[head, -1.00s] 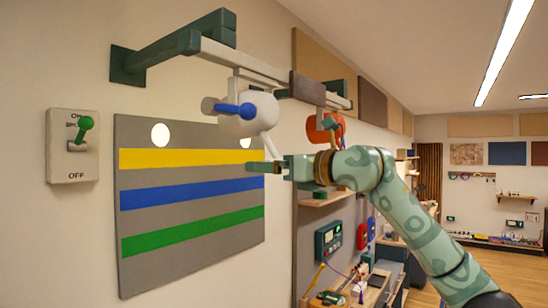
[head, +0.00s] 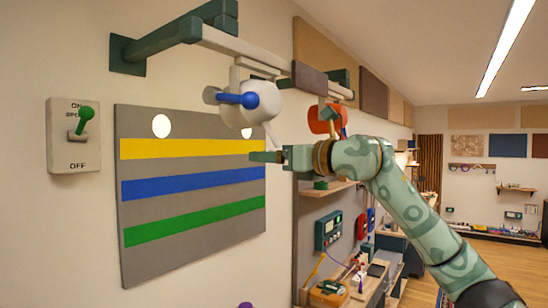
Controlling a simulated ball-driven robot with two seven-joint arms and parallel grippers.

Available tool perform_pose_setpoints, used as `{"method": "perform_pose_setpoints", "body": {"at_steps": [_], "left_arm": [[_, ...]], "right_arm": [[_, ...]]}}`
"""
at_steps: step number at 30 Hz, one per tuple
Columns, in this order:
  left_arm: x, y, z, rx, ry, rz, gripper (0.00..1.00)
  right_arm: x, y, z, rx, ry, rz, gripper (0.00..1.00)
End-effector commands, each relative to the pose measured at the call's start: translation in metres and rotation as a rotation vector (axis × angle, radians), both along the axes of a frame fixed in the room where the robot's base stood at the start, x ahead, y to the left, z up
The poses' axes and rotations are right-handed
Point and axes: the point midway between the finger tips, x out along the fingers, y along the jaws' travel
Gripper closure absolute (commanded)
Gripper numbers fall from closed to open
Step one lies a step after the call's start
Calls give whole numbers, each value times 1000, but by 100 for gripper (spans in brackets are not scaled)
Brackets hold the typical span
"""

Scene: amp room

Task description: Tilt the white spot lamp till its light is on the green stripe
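The white spot lamp (head: 262,108) hangs from a rail bracket, with a blue knob (head: 236,99) in front and a thin white rod slanting down from it. The striped board (head: 150,263) on the wall has yellow, blue and green (head: 195,219) stripes. A round light spot (head: 161,126) lies on the grey above the yellow stripe, at left. A second spot (head: 246,133) lies above it at right; I cannot tell which is this lamp's. My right gripper (head: 264,157) is close to the rod's lower end; contact and finger opening are unclear. My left gripper is out of view.
A wall switch (head: 73,136) with a green lever, marked ON and OFF, is left of the board. A green wall arm (head: 175,40) carries the rail. A red-orange lamp (head: 325,119) hangs behind. Shelves and a cluttered bench stand beyond my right arm.

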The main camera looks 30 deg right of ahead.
Motion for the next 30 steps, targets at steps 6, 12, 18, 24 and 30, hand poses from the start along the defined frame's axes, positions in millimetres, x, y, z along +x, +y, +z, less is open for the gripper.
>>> {"method": "perform_pose_setpoints", "body": {"at_steps": [6,12,18,24,30], "left_arm": [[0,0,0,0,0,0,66],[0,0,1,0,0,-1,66],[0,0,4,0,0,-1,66],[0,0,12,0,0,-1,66],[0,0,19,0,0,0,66]], "right_arm": [[-5,-3,6,3,-10,-2,65],[-10,-5,11,3,-13,-3,65],[-22,-10,21,2,-15,-4,65],[-35,-16,37,2,-16,-4,65],[-43,-19,48,3,-14,-4,65]]}}
